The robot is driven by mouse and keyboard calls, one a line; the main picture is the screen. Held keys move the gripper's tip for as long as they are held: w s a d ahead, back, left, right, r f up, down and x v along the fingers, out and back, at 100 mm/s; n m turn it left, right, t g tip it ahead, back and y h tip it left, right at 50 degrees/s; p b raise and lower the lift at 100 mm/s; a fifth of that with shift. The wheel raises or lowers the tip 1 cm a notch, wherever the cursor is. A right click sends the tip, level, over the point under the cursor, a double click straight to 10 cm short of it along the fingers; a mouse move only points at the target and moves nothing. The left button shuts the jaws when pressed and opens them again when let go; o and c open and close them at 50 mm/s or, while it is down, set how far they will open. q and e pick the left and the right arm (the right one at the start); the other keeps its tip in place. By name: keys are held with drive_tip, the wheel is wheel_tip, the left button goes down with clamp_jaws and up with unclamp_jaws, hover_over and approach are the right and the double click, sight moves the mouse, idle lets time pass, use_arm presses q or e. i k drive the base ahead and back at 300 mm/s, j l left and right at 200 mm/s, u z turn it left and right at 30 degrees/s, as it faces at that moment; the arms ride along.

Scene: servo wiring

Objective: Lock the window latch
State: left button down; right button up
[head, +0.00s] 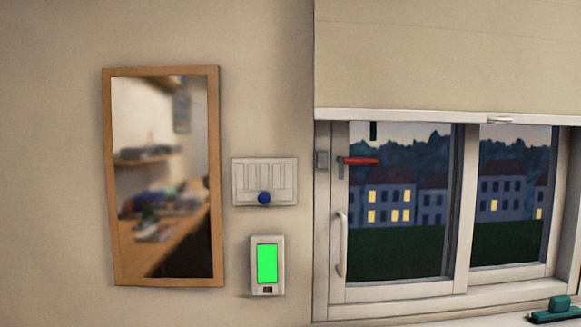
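The window (403,281) is on the right in the head view, with its left sash pane and right pane both showing. The latch is a red handle (361,161) on the left side of the left sash; it points to the right, about horizontal, over the glass. A white curved pull handle (341,243) is lower on the same sash. Neither of my grippers is in the head view.
A cream blind (445,60) covers the window's upper part. Left are a framed mirror (214,180), a switch panel (264,175) with a blue knob (264,198), and a green-screen device (267,264). A teal object (556,310) lies at lower right.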

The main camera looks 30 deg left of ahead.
sight(343, 161)
drive_tip(key=u, duration=0.7)
